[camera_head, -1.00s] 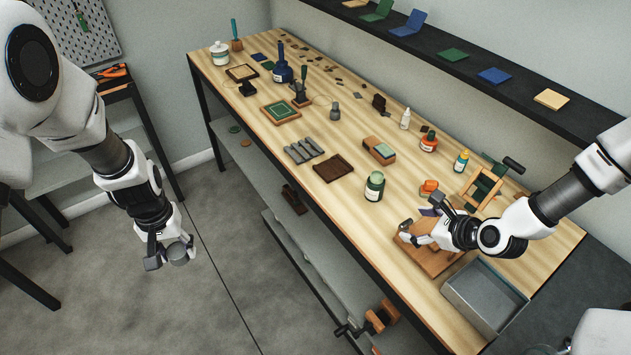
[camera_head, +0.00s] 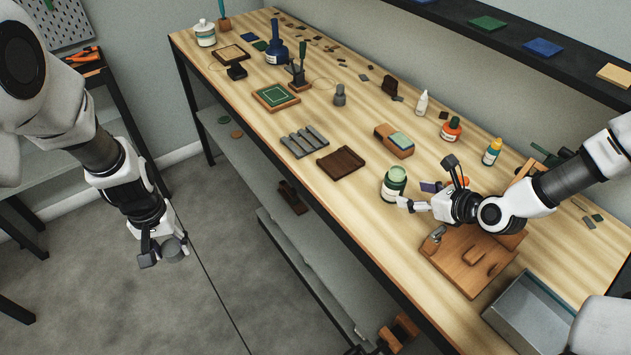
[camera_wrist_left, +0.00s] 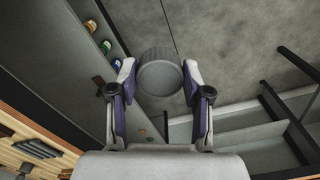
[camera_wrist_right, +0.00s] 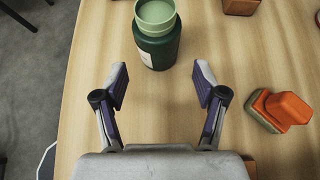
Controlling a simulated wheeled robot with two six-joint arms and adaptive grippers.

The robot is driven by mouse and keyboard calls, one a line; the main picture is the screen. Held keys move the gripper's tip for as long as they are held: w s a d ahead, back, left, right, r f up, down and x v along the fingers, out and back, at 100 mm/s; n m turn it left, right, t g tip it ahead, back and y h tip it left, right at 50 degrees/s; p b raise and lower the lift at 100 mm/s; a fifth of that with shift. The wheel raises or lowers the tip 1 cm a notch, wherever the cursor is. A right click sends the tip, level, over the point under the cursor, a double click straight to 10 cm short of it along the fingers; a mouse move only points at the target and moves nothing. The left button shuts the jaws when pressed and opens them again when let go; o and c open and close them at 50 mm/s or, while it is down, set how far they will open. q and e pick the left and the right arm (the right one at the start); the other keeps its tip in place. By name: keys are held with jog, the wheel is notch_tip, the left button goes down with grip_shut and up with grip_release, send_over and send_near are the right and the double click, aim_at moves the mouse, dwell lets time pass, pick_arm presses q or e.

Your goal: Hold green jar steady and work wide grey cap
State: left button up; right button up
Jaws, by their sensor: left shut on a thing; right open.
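The green jar (camera_head: 394,184) stands upright on the bench near its front edge, with a pale label and an uncapped pale green neck. It also shows in the right wrist view (camera_wrist_right: 157,38), just beyond the fingertips. My right gripper (camera_head: 428,184) is open and empty, low over the bench to the right of the jar, its fingers pointing at it and apart from it. My left gripper (camera_head: 163,252) is shut on the wide grey cap (camera_head: 174,249), held over the floor left of the bench. The cap sits between the fingers in the left wrist view (camera_wrist_left: 160,72).
A wooden board (camera_head: 468,262) and an open grey metal bin (camera_head: 530,312) are at the bench's right end. An orange and green block (camera_wrist_right: 277,108) lies right of my right gripper.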

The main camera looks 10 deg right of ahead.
aim_at(401, 193)
jog(key=b+x, duration=0.5)
jog(key=b, duration=0.1)
jog(key=shift+a+f, duration=0.15)
jog(key=shift+f, duration=0.15)
jog(key=shift+w+a+f+b, duration=0.1)
jog(key=shift+w+b, duration=0.3)
jog(key=shift+b, duration=0.15)
jog(key=shift+c, duration=0.7)
jog(key=c, duration=0.5)
jog(key=shift+o, duration=0.7)
grip_shut()
